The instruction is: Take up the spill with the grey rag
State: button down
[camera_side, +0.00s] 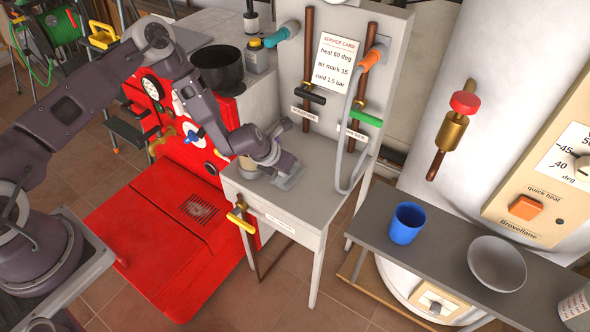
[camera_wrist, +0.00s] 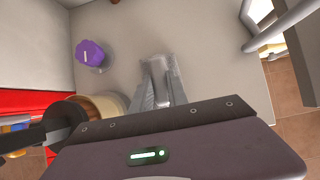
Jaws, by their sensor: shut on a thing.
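My gripper (camera_side: 287,178) is low over the small grey table (camera_side: 318,198). In the wrist view its two fingers (camera_wrist: 160,95) are shut on the grey rag (camera_wrist: 163,68), which lies at or just above the tabletop between the fingertips. In the side view the rag (camera_side: 291,184) shows only as a pale grey patch under my gripper. I cannot make out the spill in either view; the rag or gripper may hide it.
A tan round container (camera_wrist: 105,103) stands close left of my fingers, with a purple-topped item (camera_wrist: 90,52) beyond it. An upright panel with pipes and a grey hose (camera_side: 350,150) borders the table's back. The table's front right is clear. A shelf holds a blue cup (camera_side: 407,223) and a grey bowl (camera_side: 497,264).

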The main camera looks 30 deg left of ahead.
jog(key=d, duration=1)
jog(key=shift+a, duration=0.5)
jog(key=a, duration=0.5)
jog(key=shift+a, duration=0.4)
jog(key=a, duration=0.3)
jog(key=shift+a, duration=0.25)
jog(key=shift+d+r, duration=0.1)
jog(key=shift+r, duration=3.8)
